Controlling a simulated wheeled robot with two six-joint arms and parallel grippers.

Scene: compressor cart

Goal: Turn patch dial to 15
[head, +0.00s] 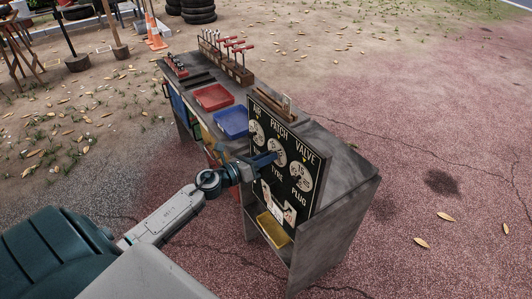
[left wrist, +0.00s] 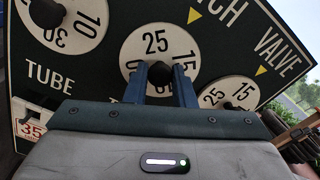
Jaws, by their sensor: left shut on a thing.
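The black board (head: 258,182) on the cart carries three white dials under AIR, PATCH and VALVE. The patch dial (head: 278,151) is the middle one; in the left wrist view (left wrist: 140,66) it shows 25 at the top and 15 to the right, with a 0 low down. The yellow marker (left wrist: 194,14) points between 25 and 15. My left gripper (head: 268,160) is at the patch dial, its fingers (left wrist: 168,78) shut on the dark knob (left wrist: 182,72) at its centre. My right gripper is not in view.
The air dial (head: 257,132) and valve dial (head: 302,176) sit close on either side. A red tray (head: 213,97), a blue tray (head: 232,122) and a rack of red-handled tools (head: 228,62) stand on the cart. A yellow bin (head: 273,229) is below the board.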

